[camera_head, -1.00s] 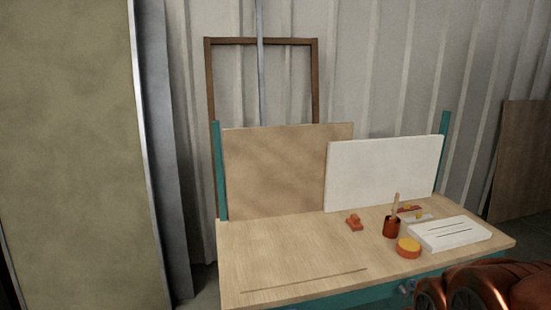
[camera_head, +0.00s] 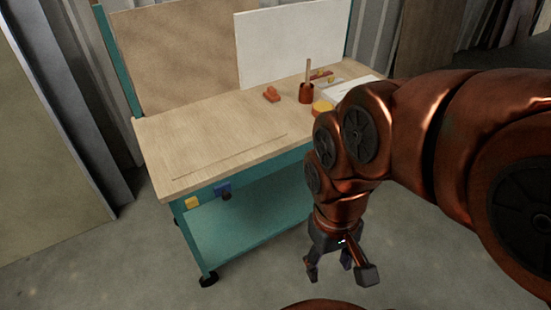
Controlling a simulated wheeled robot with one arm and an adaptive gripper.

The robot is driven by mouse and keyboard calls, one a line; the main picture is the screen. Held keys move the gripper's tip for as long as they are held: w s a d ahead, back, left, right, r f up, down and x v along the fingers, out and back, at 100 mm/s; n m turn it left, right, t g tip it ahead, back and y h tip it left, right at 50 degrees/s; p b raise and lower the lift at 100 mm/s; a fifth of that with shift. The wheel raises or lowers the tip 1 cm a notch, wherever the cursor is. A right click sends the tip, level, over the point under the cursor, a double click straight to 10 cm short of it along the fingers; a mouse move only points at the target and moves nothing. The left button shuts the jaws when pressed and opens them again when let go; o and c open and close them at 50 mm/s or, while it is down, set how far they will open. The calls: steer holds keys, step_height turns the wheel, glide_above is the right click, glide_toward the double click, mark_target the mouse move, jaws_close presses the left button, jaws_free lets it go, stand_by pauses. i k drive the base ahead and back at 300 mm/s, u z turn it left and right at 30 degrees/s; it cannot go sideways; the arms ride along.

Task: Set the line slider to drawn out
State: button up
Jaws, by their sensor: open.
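I cannot tell for sure which part is the line slider. A small blue fitting (camera_head: 222,189) with a dark knob sits on the front edge of the workbench (camera_head: 225,140), and a small yellow block (camera_head: 192,203) is left of it. A long thin line (camera_head: 230,156) runs along the front part of the wooden top. My gripper (camera_head: 340,272) hangs open and empty, pointing down over the floor, right of the bench's front and apart from it.
A red stamp-like block (camera_head: 271,94), a dark red cup (camera_head: 306,94) with a stick, a yellow-topped round tin (camera_head: 322,106) and a white slotted box (camera_head: 350,88) stand on the bench. My arm partly covers the box. A teal lower shelf (camera_head: 250,217) lies beneath. Floor in front is clear.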

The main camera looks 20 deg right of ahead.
mark_target(223, 191)
steer(key=u, duration=0.55)
steer(key=k, duration=0.35)
steer(key=u, duration=0.65)
